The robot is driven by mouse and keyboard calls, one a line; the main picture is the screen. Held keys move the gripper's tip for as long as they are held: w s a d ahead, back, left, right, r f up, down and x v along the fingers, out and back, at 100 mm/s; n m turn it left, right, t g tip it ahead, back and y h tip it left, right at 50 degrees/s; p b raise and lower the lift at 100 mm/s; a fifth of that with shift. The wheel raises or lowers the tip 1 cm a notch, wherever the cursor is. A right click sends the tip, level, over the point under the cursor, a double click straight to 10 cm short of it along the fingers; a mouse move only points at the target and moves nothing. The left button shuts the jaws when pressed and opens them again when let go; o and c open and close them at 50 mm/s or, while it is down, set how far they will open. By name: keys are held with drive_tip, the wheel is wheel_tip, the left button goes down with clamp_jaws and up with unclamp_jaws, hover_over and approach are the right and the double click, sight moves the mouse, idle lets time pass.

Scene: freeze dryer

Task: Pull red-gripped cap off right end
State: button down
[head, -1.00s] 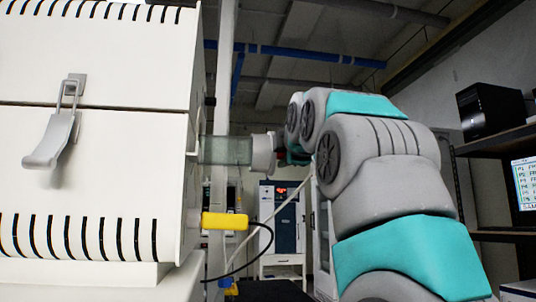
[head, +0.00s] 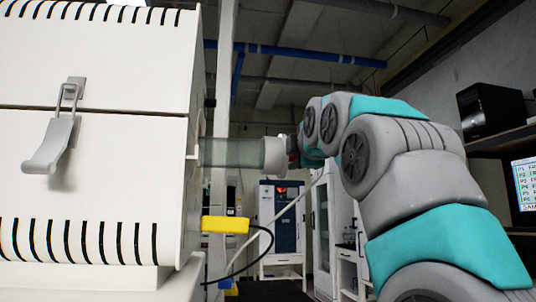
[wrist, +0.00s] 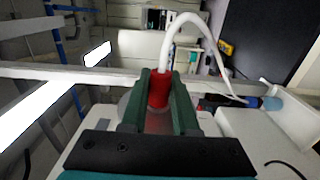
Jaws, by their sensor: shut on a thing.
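A greenish translucent tube (head: 232,152) sticks out sideways from the right side of the white machine. A pale round cap (head: 275,153) is at its right end, in line with the tube. The cap's red grip (wrist: 159,89) sits between the two dark green fingers of my gripper (wrist: 160,78) in the wrist view. My gripper is shut on this red grip. In the head view my gripper (head: 293,150) is at the cap's right side, and its fingers are mostly hidden by my wrist.
The white machine (head: 100,190) with a grey latch (head: 55,140) fills the left. A yellow part (head: 225,224) with a black cable sticks out below the tube. A white hose (wrist: 190,20) curves near the fingers. Shelves with a black box (head: 492,110) stand at right.

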drive_tip(key=s+d+p, duration=0.2)
drive_tip(key=s+d, duration=0.2)
drive_tip(key=d, duration=0.4)
drive_tip(key=shift+s+d+p, duration=0.2)
drive_tip(key=shift+d+p, duration=0.1)
drive_tip(key=shift+p, duration=0.05)
idle(0.8)
drive_tip(key=shift+s, duration=0.1)
